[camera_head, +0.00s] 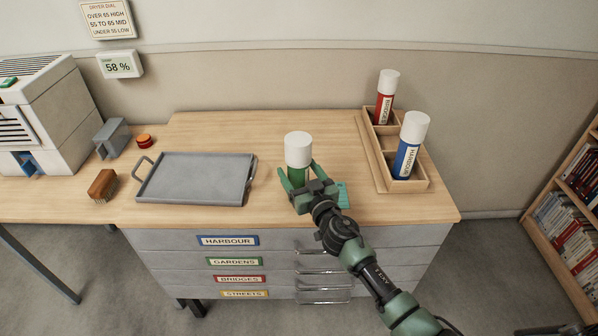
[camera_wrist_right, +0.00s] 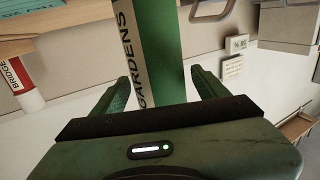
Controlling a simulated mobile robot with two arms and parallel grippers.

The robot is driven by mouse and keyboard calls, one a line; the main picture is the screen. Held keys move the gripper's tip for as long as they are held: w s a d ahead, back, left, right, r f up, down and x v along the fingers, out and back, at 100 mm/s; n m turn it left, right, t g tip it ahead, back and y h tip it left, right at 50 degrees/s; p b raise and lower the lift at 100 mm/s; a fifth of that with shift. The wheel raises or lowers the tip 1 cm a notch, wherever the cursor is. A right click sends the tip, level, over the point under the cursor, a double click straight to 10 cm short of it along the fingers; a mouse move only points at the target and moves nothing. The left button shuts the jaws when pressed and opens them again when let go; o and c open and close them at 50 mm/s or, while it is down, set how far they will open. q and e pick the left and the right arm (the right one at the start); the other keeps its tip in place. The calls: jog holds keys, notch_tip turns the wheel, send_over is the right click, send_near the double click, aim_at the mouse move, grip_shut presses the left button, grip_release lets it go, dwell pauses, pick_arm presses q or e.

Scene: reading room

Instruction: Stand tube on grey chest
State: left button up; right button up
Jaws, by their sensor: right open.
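The green tube (camera_head: 298,152) with a white cap and a "GARDENS" label is upright over the wooden top (camera_head: 215,125) of the grey chest (camera_head: 160,247). Its foot is hidden behind my right gripper (camera_head: 297,178), so I cannot tell for sure that it touches the top. The right gripper is open, with one finger on each side of the tube. In the right wrist view the green tube (camera_wrist_right: 160,50) rises between the spread fingers (camera_wrist_right: 160,90), with a gap on both sides. My left gripper is not in view.
A wooden rack (camera_head: 383,172) at the right holds a red tube (camera_head: 384,104) and a blue tube (camera_head: 407,155). A grey tray (camera_head: 195,178) lies to the left. A teal card (camera_head: 343,196) lies beside the gripper. A brush (camera_head: 102,186) and white machine (camera_head: 45,110) are farther left.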

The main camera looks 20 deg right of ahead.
jog(key=shift+r, duration=0.1)
jog(key=shift+r+p, duration=0.2)
jog(key=shift+p, duration=0.15)
jog(key=s+d, duration=0.1)
jog(key=s, duration=1.1)
jog(key=shift+d+f+b, duration=0.15)
jog(key=shift+d+b, duration=0.05)
jog(key=shift+b, duration=0.25)
